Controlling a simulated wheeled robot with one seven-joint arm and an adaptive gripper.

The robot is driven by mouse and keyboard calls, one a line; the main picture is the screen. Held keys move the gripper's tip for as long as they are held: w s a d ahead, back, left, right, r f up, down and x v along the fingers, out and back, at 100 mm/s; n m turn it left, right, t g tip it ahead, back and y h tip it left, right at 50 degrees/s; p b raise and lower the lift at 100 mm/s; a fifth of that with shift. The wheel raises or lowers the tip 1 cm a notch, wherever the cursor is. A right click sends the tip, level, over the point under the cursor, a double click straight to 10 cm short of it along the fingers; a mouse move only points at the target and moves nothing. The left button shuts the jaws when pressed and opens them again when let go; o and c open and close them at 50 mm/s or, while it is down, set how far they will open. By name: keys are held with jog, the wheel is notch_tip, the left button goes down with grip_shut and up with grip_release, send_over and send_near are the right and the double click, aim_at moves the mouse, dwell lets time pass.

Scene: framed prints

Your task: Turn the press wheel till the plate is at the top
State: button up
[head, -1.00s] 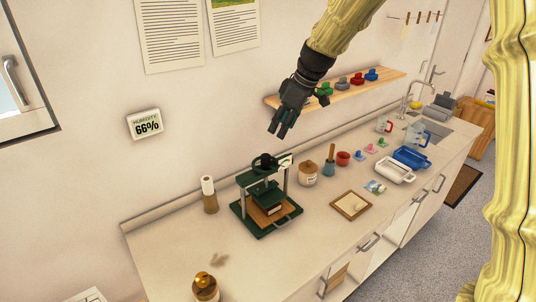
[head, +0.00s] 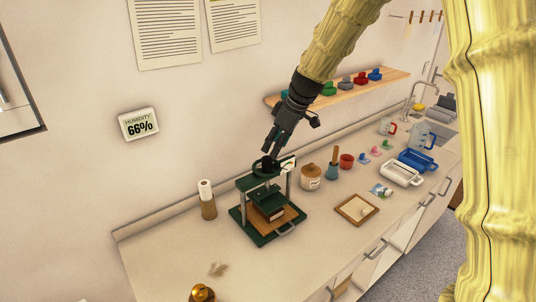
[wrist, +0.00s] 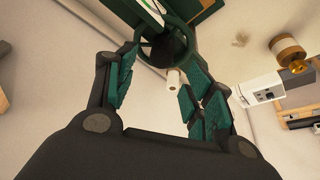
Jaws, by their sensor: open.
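The green press (head: 265,212) stands on the counter, with its dark wheel (head: 265,165) on top. The plate (head: 267,197) sits inside the frame below the crossbar, above a wooden bed. My gripper (head: 270,150) is just above the wheel in the head view, with its fingers pointing down. In the wrist view, my gripper (wrist: 158,95) is open and empty. The green wheel (wrist: 163,40) shows beyond the fingertips, near the top of that view. Whether a finger touches the wheel cannot be told.
A paper roll on a stand (head: 207,200) is left of the press. A lidded jar (head: 310,177), a teal pot (head: 333,168) and a framed tray (head: 357,209) are to its right. A wall shelf (head: 340,90) hangs behind my arm. The counter's front left is mostly clear.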

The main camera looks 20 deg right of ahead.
aim_at(268, 157)
jog(key=shift+p+x, duration=0.85)
jog(key=shift+x, duration=2.1)
jog(key=shift+a, duration=0.15)
jog(key=c, duration=1)
